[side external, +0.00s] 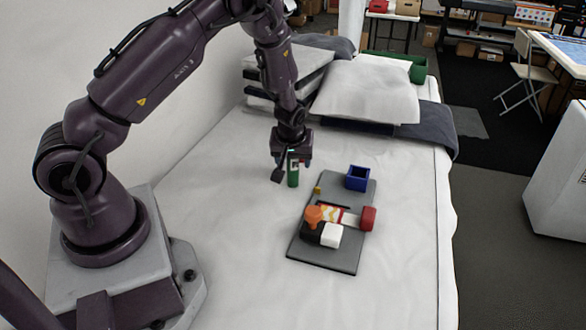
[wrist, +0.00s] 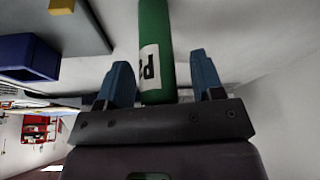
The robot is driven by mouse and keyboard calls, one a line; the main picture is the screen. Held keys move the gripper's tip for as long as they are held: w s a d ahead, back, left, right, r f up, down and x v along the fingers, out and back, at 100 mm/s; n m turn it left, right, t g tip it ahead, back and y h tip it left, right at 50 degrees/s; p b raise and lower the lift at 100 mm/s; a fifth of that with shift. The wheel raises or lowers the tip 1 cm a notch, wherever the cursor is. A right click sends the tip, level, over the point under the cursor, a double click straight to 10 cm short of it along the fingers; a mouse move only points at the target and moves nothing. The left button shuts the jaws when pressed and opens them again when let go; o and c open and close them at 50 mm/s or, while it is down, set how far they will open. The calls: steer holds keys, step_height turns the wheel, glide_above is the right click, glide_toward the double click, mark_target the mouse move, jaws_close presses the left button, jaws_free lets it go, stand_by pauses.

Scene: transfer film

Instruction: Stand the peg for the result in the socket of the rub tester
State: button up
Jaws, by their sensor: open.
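A green peg (side external: 293,179) stands upright on the white sheet, left of the rub tester. In the wrist view the green peg (wrist: 154,50) carries a white label with dark characters. My gripper (side external: 291,165) is above and around the peg's top, pointing down. In the wrist view my gripper (wrist: 160,64) is open, with one blue finger on each side of the peg and gaps visible. The rub tester's grey plate (side external: 335,262) lies on the sheet. It bears a blue open-topped box (side external: 358,178), which also shows in the wrist view (wrist: 28,56); I cannot tell whether this is the socket.
The plate also holds an orange knob (side external: 314,214), a white block (side external: 331,235), a red cylinder (side external: 368,217) and a small yellow block (side external: 317,190). A pillow (side external: 365,92) and folded bedding are at the back. The sheet in front of the peg is clear.

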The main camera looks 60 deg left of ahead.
steer(key=shift+c, duration=0.2)
steer(key=c, duration=0.9)
steer(key=shift+c, duration=0.2)
steer(key=shift+r, duration=0.2)
